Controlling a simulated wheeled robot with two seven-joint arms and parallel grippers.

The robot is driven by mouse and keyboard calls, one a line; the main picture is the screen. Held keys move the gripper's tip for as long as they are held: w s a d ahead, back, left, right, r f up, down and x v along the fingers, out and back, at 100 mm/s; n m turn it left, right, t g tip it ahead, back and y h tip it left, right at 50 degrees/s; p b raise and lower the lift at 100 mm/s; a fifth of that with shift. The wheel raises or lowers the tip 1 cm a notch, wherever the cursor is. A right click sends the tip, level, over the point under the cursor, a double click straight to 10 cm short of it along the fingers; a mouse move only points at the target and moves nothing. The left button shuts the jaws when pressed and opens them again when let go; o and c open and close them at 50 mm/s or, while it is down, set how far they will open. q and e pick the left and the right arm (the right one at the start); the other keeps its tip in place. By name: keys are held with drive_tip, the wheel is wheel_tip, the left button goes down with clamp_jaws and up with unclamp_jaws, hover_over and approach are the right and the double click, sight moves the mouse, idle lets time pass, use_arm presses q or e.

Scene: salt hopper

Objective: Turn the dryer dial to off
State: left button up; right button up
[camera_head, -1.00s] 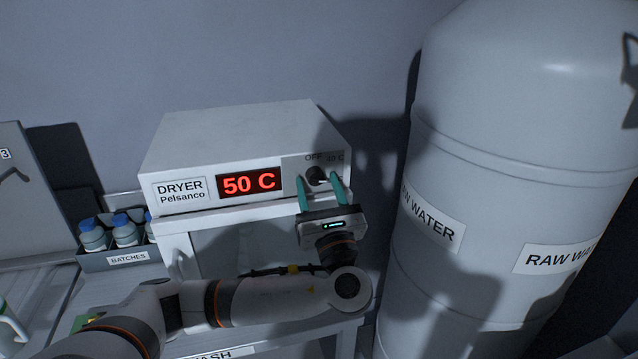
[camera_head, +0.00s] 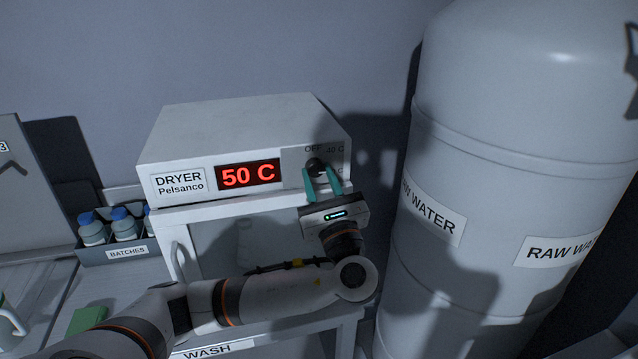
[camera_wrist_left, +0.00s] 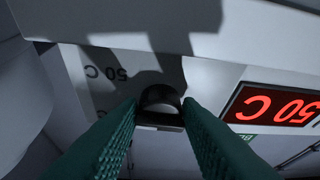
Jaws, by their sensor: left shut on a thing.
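The dryer (camera_head: 230,140) is a white box with a red display (camera_head: 249,174) reading 50 C. Its black dial (camera_head: 316,165) is on the right of the front face, below the OFF and 40 C marks. My left gripper (camera_head: 322,178) has its teal fingers shut on the dial from the front. In the left wrist view the dial (camera_wrist_left: 160,103) sits between the two fingertips, with an upside-down 50 C mark beside it. The display (camera_wrist_left: 270,106) also shows there, upside down. The dial's pointer direction is hard to make out. My right gripper is not in view.
A large grey raw water tank (camera_head: 500,170) stands close to the right of the dryer. The dryer rests on a white cabinet (camera_head: 215,225). A batches rack (camera_head: 150,249) with blue-capped bottles is at the left. A green block (camera_head: 88,319) lies at the lower left.

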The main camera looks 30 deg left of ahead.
use_arm(q)
drive_tip(key=n, duration=0.1)
drive_tip(key=n+g+b, duration=0.1)
drive_tip(key=n+g+y, duration=0.1)
drive_tip(key=shift+w+d+f+n+b, duration=0.1)
drive_tip(key=shift+f+n+b, duration=0.15)
drive_tip(key=shift+n+b, duration=0.15)
drive_tip(key=n+g+b, duration=0.1)
drive_tip(key=n, duration=0.2)
drive_tip(key=shift+w+d+n+g+b, duration=0.1)
drive_tip(key=shift+n+g+b, duration=0.2)
drive_tip(key=shift+n, duration=0.1)
drive_tip(key=n+g, duration=0.1)
drive_tip(key=n, duration=0.1)
drive_tip(key=n+g+b, duration=0.1)
drive_tip(key=n, duration=0.1)
drive_tip(key=n+g+b, duration=0.1)
drive_tip(key=n, duration=0.1)
drive_tip(key=shift+w+d+r+n, duration=0.1)
drive_tip(key=shift+w+r+n, duration=0.05)
drive_tip(key=shift+r+n, duration=0.25)
drive_tip(key=n, duration=0.2)
drive_tip(key=n+g+h+b, duration=0.1)
drive_tip(key=n, duration=0.1)
drive_tip(key=shift+r+n+g+b, duration=0.2)
drive_tip(key=shift+n+g+b, duration=0.1)
drive_tip(key=shift+r+n+h, duration=0.15)
drive_tip(key=shift+n+h, duration=0.45)
drive_tip(key=shift+n, duration=0.9)
